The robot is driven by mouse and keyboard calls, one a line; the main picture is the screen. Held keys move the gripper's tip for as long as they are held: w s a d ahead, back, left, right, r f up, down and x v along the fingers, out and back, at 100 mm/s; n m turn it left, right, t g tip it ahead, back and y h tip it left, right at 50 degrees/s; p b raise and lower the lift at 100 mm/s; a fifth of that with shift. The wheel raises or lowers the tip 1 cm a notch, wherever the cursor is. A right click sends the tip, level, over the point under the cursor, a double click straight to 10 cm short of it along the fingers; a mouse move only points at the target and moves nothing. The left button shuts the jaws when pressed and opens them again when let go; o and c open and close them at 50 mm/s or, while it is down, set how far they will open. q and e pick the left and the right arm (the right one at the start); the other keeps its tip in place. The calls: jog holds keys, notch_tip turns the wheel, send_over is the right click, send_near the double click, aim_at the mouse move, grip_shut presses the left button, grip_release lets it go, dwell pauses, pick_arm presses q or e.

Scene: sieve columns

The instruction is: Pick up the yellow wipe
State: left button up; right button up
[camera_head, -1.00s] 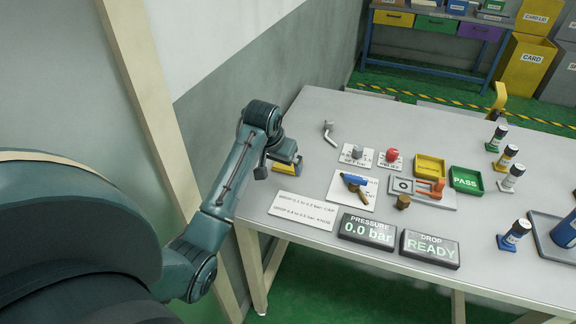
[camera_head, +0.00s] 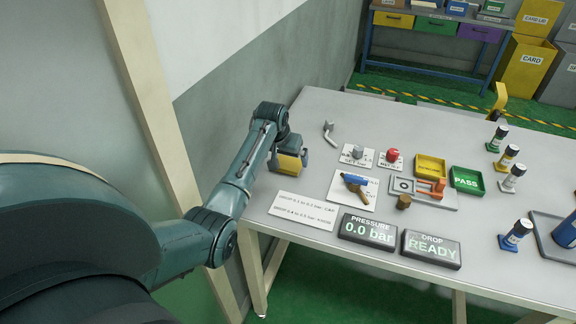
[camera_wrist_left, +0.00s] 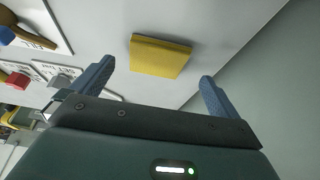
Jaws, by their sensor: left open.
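The yellow wipe (camera_head: 286,164) is a flat yellow block lying near the left end of the grey table, partly hidden by my left gripper in the head view. In the left wrist view the wipe (camera_wrist_left: 160,56) lies flat, just beyond the fingertips and between their lines. My left gripper (camera_head: 289,158) is over the wipe, open and empty. Its two blue fingers (camera_wrist_left: 157,74) stand wide apart in the left wrist view, and no touch with the wipe shows. My right gripper is not in view.
Two display boxes (camera_head: 368,230) stand at the front edge. The wall (camera_head: 225,120) is close on the left.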

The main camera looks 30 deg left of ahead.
aim_at(288, 164)
pick_arm(q)
jog(key=shift+x, duration=1.9)
jog(key=shift+w+d, duration=0.1)
jog(key=shift+c, duration=0.2)
jog(key=c, duration=1)
notch_tip(288, 164, up, 10)
jog(key=shift+r, duration=0.1)
jog(key=shift+c, duration=0.2)
